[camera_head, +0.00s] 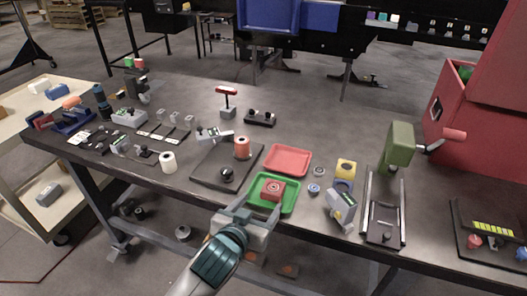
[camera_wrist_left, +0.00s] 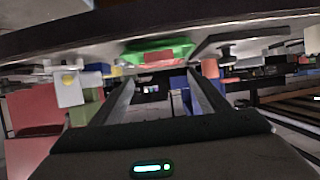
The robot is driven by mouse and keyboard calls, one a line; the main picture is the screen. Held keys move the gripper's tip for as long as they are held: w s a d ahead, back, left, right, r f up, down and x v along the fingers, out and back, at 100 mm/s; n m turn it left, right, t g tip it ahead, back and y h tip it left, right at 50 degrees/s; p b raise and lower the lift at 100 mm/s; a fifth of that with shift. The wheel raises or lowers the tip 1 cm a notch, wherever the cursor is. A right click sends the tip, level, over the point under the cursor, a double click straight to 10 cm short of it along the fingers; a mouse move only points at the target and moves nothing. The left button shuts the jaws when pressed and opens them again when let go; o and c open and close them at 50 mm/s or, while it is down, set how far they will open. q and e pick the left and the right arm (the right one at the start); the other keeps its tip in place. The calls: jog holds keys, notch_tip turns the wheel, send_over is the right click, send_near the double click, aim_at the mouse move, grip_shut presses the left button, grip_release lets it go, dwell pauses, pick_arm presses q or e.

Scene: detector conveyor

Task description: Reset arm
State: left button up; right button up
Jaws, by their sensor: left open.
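My left gripper (camera_head: 259,208) is open at the front edge of the dark table, its fingers spread on either side of the near edge of a green tray. The two fingers also show open in the left wrist view (camera_wrist_left: 158,88), with nothing held between them. A red block with a round mark (camera_head: 272,190) sits in the green tray (camera_head: 290,207). The green tray also shows ahead of the fingers in the left wrist view (camera_wrist_left: 178,47). My right gripper is in neither view.
A red tray (camera_head: 289,158) lies behind the green one. A dark board with an orange roll (camera_head: 243,147) stands to the left. A grey device (camera_head: 341,208), a rail fixture (camera_head: 384,239) and a green crank machine (camera_head: 398,147) stand to the right. The table's back middle is fairly clear.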

pick_arm(q)
jog(key=s+a+f+n+g+y, duration=0.1)
jog(key=s+a+f+g, duration=0.2)
jog(key=s+a+f, duration=0.55)
jog(key=s+a+f+g+y, duration=0.2)
jog(key=s+a+f+g, duration=0.15)
jog(key=s, duration=0.95)
jog(key=s+a+f+n+g+y, duration=0.1)
jog(key=s+a+f+g, duration=0.2)
jog(key=s+a+f, duration=0.6)
jog(key=s+d+f+g+b, duration=0.1)
jog(key=s+f, duration=0.1)
jog(key=f, duration=1.2)
jog(key=s+d+f+b, duration=0.1)
jog(key=f+b, duration=0.1)
jog(key=f, duration=1.3)
jog(key=s+a+f+g+b, duration=0.1)
jog(key=s+a+f, duration=0.2)
jog(key=s+f, duration=1.4)
jog(key=shift+s+f+m+b, duration=0.3)
jog(key=shift+s+f+m, duration=0.1)
jog(key=shift+f, duration=0.4)
